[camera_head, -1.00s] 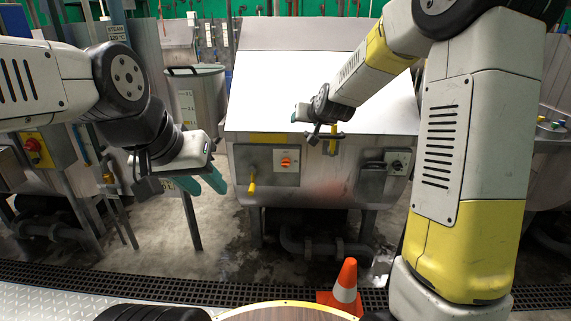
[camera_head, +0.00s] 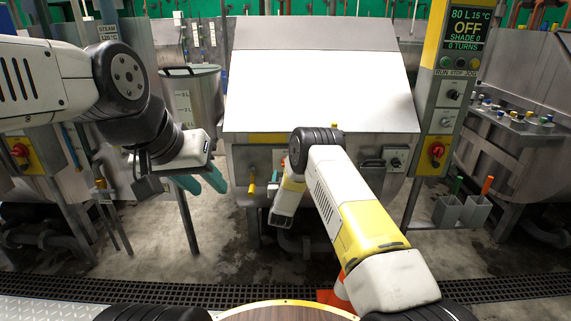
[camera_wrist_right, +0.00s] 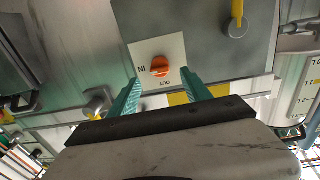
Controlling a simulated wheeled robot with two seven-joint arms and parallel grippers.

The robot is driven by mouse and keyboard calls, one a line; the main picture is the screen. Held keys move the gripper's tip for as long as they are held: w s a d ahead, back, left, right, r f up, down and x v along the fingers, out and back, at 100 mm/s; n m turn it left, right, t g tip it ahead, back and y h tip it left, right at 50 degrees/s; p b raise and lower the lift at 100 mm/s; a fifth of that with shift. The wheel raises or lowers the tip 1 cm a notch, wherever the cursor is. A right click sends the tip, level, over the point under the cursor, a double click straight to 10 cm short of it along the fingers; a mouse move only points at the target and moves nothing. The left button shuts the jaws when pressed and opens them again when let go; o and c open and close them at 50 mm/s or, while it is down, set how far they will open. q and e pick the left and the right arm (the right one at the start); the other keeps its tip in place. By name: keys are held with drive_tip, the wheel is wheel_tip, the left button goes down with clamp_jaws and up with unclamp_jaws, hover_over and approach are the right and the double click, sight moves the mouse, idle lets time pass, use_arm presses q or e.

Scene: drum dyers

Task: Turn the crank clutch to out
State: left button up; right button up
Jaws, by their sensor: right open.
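The clutch knob (camera_wrist_right: 160,66), small and orange, sits on a white plate (camera_wrist_right: 172,49) marked IN at its left and OUT below it in the right wrist view. Its bar lies roughly sideways, in line with the IN mark. My right gripper (camera_wrist_right: 160,97) is open, its teal fingers apart on either side below the knob, not visibly touching it. My left gripper (camera_head: 201,183) is open and empty.
The machine's pale sloped lid (camera_head: 320,85) is above the panel. A steel drum (camera_head: 192,100) stands left. A traffic cone (camera_head: 336,292) is partly hidden by my right arm.

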drive_tip(key=w, duration=0.7)
drive_tip(key=shift+w+d, duration=0.2)
drive_tip(key=shift+c, duration=0.3)
clamp_jaws()
